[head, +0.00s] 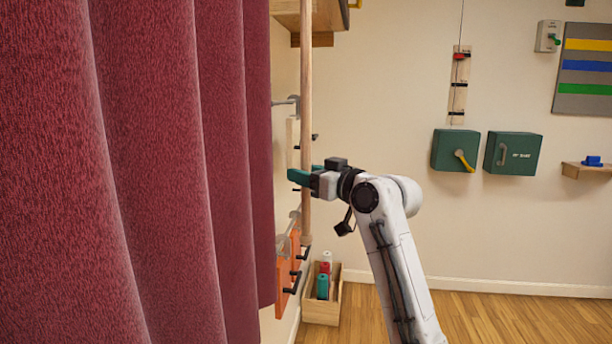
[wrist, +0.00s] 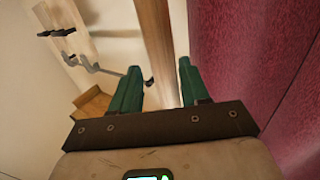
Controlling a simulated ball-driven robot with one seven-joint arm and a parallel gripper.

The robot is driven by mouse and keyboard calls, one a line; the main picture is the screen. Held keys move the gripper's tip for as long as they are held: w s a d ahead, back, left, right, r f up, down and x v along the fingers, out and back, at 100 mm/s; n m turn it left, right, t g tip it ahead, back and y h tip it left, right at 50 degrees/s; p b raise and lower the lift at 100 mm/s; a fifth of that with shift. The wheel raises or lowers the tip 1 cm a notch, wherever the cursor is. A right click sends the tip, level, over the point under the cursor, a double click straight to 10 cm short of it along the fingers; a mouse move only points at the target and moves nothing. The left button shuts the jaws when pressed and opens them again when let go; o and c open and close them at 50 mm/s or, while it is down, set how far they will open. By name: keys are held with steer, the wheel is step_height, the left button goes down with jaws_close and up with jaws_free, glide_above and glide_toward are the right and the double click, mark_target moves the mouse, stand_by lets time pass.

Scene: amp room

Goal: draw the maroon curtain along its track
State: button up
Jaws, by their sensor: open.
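The maroon curtain (head: 150,170) hangs in deep folds over the left third of the head view. It fills the right side of the wrist view (wrist: 235,60). A long upright wooden rod (head: 306,90) stands just right of the curtain's edge. My gripper (head: 304,173) has teal fingers and is at the rod, about mid-height in the head view. In the wrist view the rod (wrist: 154,35) runs between the two open fingers (wrist: 157,80). I cannot tell whether either finger touches it. The curtain's track is out of view.
An orange panel (head: 287,270) with black pegs and metal hooks is on the wall behind the rod. A wooden crate (head: 322,307) with bottles stands on the floor. Green boxes (head: 458,150) hang on the far wall. The floor at right is clear.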

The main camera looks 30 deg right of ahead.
steer(key=shift+s, duration=0.15)
steer(key=b+v, duration=0.2)
steer(key=v, duration=0.8)
steer(key=shift+s, duration=0.3)
steer(key=shift+d, duration=0.15)
steer(key=s+a+f+m+g+h, duration=0.15)
steer(key=s+f, duration=0.25)
steer(key=f, duration=0.7)
steer(key=s+a+f+m+g+h, duration=0.1)
steer(key=s+a+f+g, duration=0.2)
steer(key=f, duration=0.9)
steer(key=s+a+f+m+g+h, duration=0.1)
steer(key=s+f+g, duration=0.3)
steer(key=f, duration=0.7)
steer(key=s+f+g+h, duration=0.1)
steer(key=s+f, duration=0.4)
steer(key=s, duration=0.5)
steer(key=s+f+g+h, duration=0.1)
steer(key=s+f+g, duration=0.3)
steer(key=s, duration=0.6)
steer(key=s+f+g+h, duration=0.1)
steer(key=s+f+g, duration=0.1)
steer(key=s+f, duration=0.6)
steer(key=s+m, duration=0.1)
steer(key=s, duration=0.1)
steer(key=shift+s, duration=0.35)
